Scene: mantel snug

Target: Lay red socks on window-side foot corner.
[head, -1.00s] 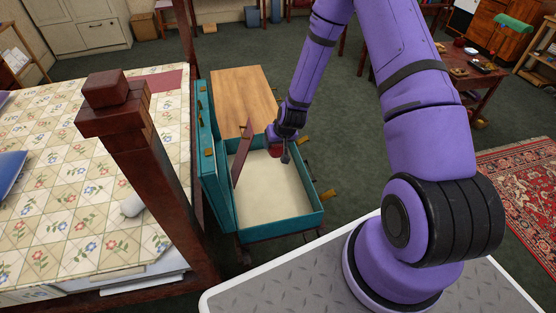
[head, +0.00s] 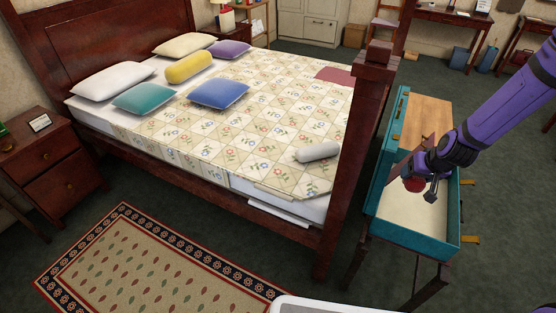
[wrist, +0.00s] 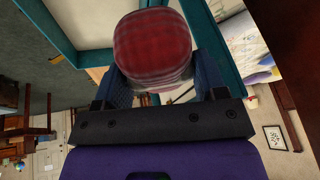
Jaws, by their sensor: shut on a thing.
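The red socks are a plaid, rounded bundle (wrist: 152,45) between the two fingers of my gripper (wrist: 160,82) in the wrist view. In the head view my gripper (head: 420,186) is shut on the socks (head: 412,185), over the open teal suitcase (head: 408,236) with its cream lining. The bed (head: 262,122) has a flowered quilt. Its near foot corner carries a grey roll (head: 317,152) beside a dark wooden post (head: 349,160). A flat dark-red cloth (head: 334,74) lies at the far foot corner. No window shows, so I cannot tell which corner is window-side.
The suitcase rests on a wooden stand right of the bedpost (head: 372,58), which rises between it and the bed. Several pillows, including a blue one (head: 219,93), lie toward the headboard. A patterned rug (head: 150,262) covers the floor at left. The middle of the quilt is clear.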

